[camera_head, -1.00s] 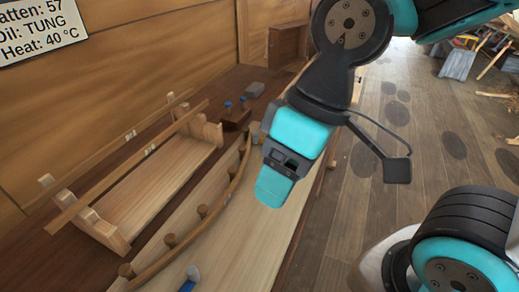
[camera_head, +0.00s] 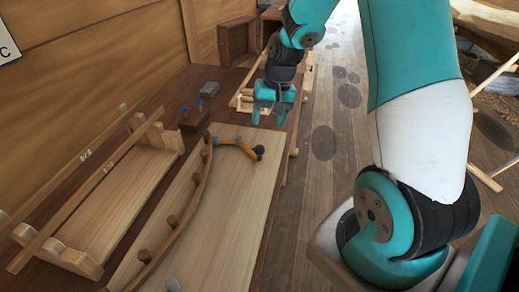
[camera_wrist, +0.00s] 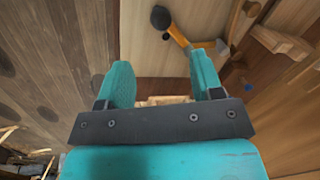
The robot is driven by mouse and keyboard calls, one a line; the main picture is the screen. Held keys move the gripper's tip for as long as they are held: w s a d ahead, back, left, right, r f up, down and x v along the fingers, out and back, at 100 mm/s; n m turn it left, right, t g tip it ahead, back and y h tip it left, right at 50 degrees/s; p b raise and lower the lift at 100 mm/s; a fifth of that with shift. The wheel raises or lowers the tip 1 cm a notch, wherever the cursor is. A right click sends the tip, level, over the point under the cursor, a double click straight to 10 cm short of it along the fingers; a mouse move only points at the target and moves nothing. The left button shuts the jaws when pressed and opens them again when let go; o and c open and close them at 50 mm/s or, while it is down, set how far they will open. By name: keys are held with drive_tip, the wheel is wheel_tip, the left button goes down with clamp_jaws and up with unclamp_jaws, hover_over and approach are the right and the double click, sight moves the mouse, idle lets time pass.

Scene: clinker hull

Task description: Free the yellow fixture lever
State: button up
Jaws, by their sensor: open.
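The yellow fixture lever (camera_head: 239,147) lies over the far end of the pale board, with a dark round knob (camera_head: 259,150) at its right end. Its other end reaches the curved wooden batten (camera_head: 199,187) that runs along several round pegs. In the wrist view the lever (camera_wrist: 177,34) and its knob (camera_wrist: 160,18) show at the top, beyond my fingertips. My gripper (camera_head: 270,119) is open and empty, pointing down beyond the lever, apart from it. The wrist view shows nothing between its fingers (camera_wrist: 161,78).
The pale board (camera_head: 228,220) lies on a dark bench. A wooden rack with a long strip (camera_head: 95,180) stands at the left. A wooden frame (camera_head: 246,99) is close behind my gripper.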

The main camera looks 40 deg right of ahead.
sight(261, 147)
drive_tip(key=f, duration=0.4)
drive_tip(key=a+f+p, duration=0.1)
drive_tip(key=f, duration=0.2)
drive_tip(key=w+a+f, duration=0.1)
drive_tip(key=f, duration=0.3)
drive_tip(key=shift+f, duration=0.35)
clamp_jaws()
